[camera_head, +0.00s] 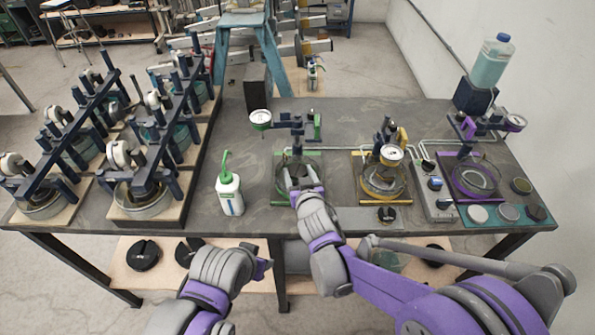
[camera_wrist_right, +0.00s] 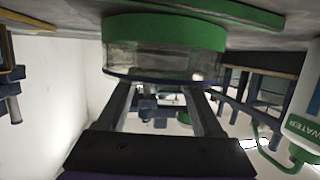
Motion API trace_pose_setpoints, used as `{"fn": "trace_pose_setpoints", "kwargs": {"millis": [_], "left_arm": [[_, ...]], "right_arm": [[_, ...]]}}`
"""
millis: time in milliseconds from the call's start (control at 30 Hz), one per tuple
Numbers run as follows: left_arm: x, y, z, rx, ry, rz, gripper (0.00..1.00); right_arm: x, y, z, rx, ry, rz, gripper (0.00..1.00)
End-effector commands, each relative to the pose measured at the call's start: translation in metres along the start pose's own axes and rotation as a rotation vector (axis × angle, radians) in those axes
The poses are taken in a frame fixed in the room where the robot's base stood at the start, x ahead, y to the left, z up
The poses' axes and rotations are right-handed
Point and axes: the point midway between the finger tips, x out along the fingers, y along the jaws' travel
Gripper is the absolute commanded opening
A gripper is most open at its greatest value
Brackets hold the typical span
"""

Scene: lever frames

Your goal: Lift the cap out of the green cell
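The green cell (camera_head: 286,180) stands on the bench between green-edged bars in the head view. In the right wrist view, which appears upside down, the cell (camera_wrist_right: 165,60) is a clear glass cylinder with a green base and a dark rim. My right gripper (camera_head: 306,187) is at the front of the cell. In the wrist view its two fingers (camera_wrist_right: 160,90) are spread apart at the rim, with nothing seen gripped. I cannot make out the cap; the hand covers part of the cell. My left gripper (camera_head: 263,267) is in front of the bench, away from the cell; its finger opening is unclear.
A white bottle with a green spout (camera_head: 229,191) stands left of the cell. A yellow cell (camera_head: 382,182) and a purple cell (camera_head: 474,179) stand to the right. A dark blue press stand (camera_head: 297,130) rises behind the green cell. Racks with dishes (camera_head: 143,207) fill the left.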

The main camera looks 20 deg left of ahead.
Motion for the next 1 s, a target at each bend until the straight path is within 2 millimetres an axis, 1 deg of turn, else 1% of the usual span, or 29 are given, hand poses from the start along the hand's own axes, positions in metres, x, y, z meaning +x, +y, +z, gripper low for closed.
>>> {"fn": "trace_pose_setpoints", "kwargs": {"millis": [33, 167, 200, 267, 300, 333, 567, 667, 767, 1000], "left_arm": [[0.0, 0.0, 0.0, 0.0, 0.0, 0.0, 0.48], [0.0, 0.0, 0.0, 0.0, 0.0, 0.0, 0.48], [0.0, 0.0, 0.0, 0.0, 0.0, 0.0, 0.48], [0.0, 0.0, 0.0, 0.0, 0.0, 0.0, 0.48], [0.0, 0.0, 0.0, 0.0, 0.0, 0.0, 0.48], [0.0, 0.0, 0.0, 0.0, 0.0, 0.0, 0.48], [0.0, 0.0, 0.0, 0.0, 0.0, 0.0, 0.48], [-0.001, 0.0, -0.001, 0.0, 0.001, 0.0, 0.48], [-0.003, 0.0, -0.003, 0.0, 0.003, 0.0, 0.48], [-0.009, 0.0, -0.011, 0.0, 0.01, 0.0, 0.48]], "right_arm": [[0.0, 0.0, 0.0, 0.0, 0.0, 0.0, 0.51], [0.0, 0.0, 0.0, 0.0, 0.0, 0.0, 0.28], [0.0, 0.0, 0.0, 0.0, 0.0, 0.0, 0.21], [0.0, 0.0, 0.0, 0.0, 0.0, 0.0, 0.1], [0.0, 0.0, 0.0, 0.0, 0.0, 0.0, 0.03], [0.0, 0.0, 0.0, 0.0, 0.0, 0.0, 0.0], [0.0, 0.0, -0.001, 0.0, 0.001, -0.001, 0.0], [-0.002, 0.0, -0.005, 0.0, 0.001, -0.001, 0.0], [-0.006, 0.0, -0.018, 0.0, 0.002, -0.001, 0.0], [-0.02, 0.0, -0.066, -0.001, 0.002, 0.0, 0.0]]}}
